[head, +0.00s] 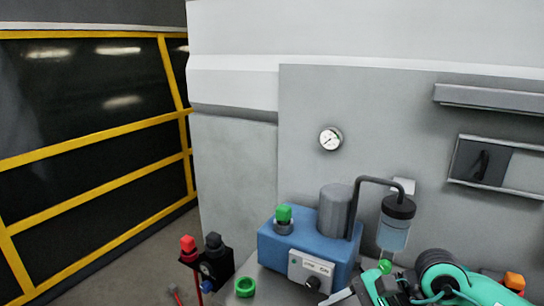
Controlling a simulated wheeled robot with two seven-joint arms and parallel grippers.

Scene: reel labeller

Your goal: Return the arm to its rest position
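Neither of my grippers shows in the head view, and I can make out no fingertips. I cannot tell the pose of either arm from this view. A teal and black rounded part (455,279) comes in at the bottom right and is cut off by the frame edge. I cannot tell what it belongs to.
A blue pump unit (275,247) with a grey cylinder and a black-capped clear jar (394,230) stands against the grey wall panel. A green ring (245,287) lies left of it. A yellow-framed dark barrier (90,140) closes the left side.

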